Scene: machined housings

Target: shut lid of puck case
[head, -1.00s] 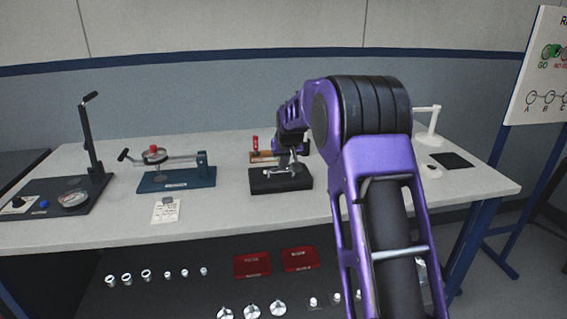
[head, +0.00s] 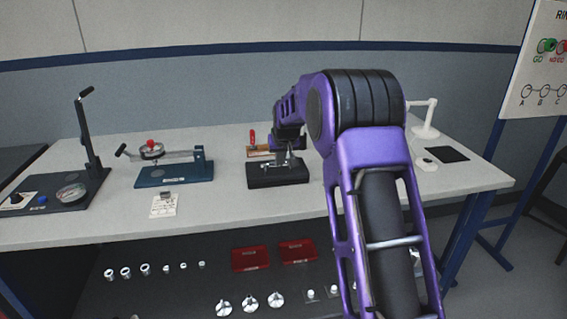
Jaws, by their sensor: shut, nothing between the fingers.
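A low black box (head: 264,176) stands on the bench in front of my arm; it may be the puck case, but no label is readable. Its top looks flat, and I cannot tell lid from body. My gripper (head: 289,163) is small in the head view, right at the top of the black box near its middle. Its fingers look close together with nothing seen between them. I cannot tell whether they touch the box. Behind the box, a brown block (head: 258,152) with a red upright handle (head: 252,136) is partly hidden by my arm.
A blue lever fixture (head: 175,175) and a black stand with a dial (head: 72,192) are to the left. A card (head: 163,206) lies in front. A white stand (head: 427,130) and black pad (head: 447,154) are at right. Red trays (head: 250,259) and metal parts lie below.

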